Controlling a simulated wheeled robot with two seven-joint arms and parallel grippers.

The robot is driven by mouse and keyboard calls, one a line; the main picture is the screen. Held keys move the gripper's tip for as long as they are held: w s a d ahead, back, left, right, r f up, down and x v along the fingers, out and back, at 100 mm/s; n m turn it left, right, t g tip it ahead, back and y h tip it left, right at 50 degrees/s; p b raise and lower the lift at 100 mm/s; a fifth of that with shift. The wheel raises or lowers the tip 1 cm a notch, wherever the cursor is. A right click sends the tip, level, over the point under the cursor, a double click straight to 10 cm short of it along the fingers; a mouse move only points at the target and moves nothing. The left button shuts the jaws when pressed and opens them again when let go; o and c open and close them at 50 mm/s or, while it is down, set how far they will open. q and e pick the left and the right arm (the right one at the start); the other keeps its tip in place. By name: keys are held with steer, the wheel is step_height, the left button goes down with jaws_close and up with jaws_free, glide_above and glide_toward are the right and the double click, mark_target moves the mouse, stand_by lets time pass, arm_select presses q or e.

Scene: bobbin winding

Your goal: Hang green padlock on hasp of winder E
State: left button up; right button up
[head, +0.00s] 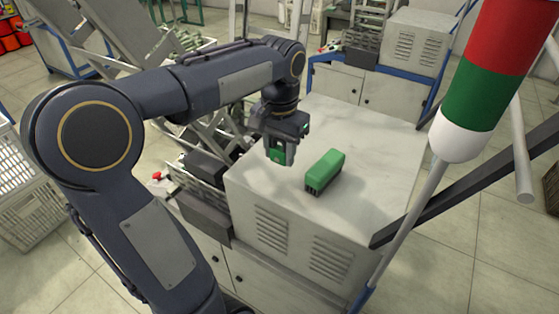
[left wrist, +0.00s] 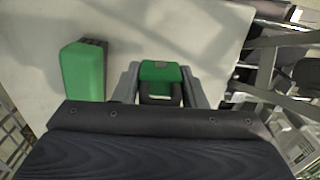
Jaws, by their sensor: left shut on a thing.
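My left gripper (head: 282,158) is shut on the green padlock (left wrist: 160,72), just above the pale top of a cabinet. The padlock sits between the two fingers in the left wrist view, green body with a dark part below it. In the head view only a bit of its green (head: 276,155) shows between the fingers. The hasp of winder E cannot be made out, and no letter label is readable. My right gripper is not in view.
A green block (head: 325,172) with a dark end lies on the cabinet top (head: 375,140), right of the gripper; it also shows in the left wrist view (left wrist: 83,72). A red, green and white signal tower (head: 490,80) and a dark bar (head: 465,182) stand at the right.

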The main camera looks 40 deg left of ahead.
mark_target(279, 162)
arm_select(q)
steer(key=shift+w+a+f, duration=0.15)
steer(key=shift+a+f, duration=0.05)
steer(key=shift+f, duration=0.15)
steer(key=shift+w+a+f, duration=0.1)
steer(key=shift+w+f, duration=0.05)
steer(key=shift+f, duration=1.55)
steer(key=shift+f+b, duration=0.2)
steer(key=shift+b, duration=0.15)
steer(key=o, duration=1)
